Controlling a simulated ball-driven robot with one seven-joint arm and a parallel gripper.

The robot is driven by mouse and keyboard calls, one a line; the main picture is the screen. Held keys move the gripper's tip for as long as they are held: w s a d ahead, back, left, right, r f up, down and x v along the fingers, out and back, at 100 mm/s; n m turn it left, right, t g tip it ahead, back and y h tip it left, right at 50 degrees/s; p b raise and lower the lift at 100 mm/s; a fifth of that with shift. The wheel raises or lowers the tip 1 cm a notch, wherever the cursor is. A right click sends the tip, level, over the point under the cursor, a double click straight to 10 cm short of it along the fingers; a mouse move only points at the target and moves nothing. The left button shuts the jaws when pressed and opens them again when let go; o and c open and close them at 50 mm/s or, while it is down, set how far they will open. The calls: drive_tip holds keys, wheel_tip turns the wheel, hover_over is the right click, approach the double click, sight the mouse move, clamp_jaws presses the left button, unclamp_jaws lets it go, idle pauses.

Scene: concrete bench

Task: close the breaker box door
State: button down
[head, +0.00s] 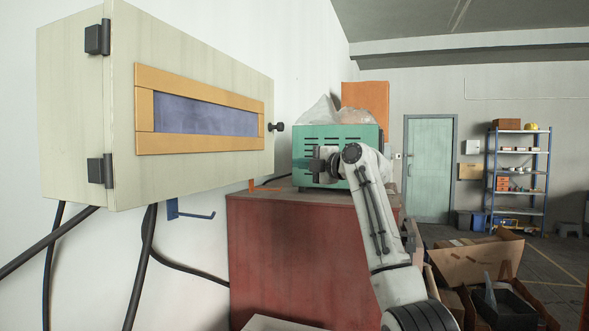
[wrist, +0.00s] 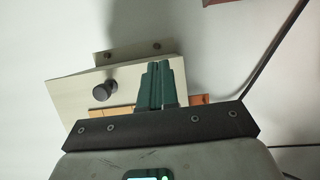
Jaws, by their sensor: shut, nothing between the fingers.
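The pale breaker box (head: 75,110) hangs on the white wall at the left of the head view. Its door (head: 200,80) has an orange-framed bluish window, dark hinges on the left edge and a black knob (head: 277,127) near the right edge. The door looks nearly flush; I cannot tell whether a gap remains at its free edge. My gripper (head: 318,165) is right of the knob, partly hidden by my arm. In the wrist view its dark green fingers (wrist: 160,84) are together and empty, beside the knob (wrist: 103,91) and over part of the door (wrist: 70,90). Contact is unclear.
A red cabinet (head: 280,240) stands right of the box, bearing a green slotted case (head: 345,133). Dark cables (head: 140,265) run below the box, near a blue hook (head: 190,214). Cardboard boxes (head: 470,260) lie at lower right. Open floor lies farther right.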

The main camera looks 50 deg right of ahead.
drive_tip(key=s+d+b, duration=0.2)
drive_tip(key=s+d, duration=0.1)
drive_tip(key=s, duration=0.4)
drive_tip(key=shift+s, duration=0.4)
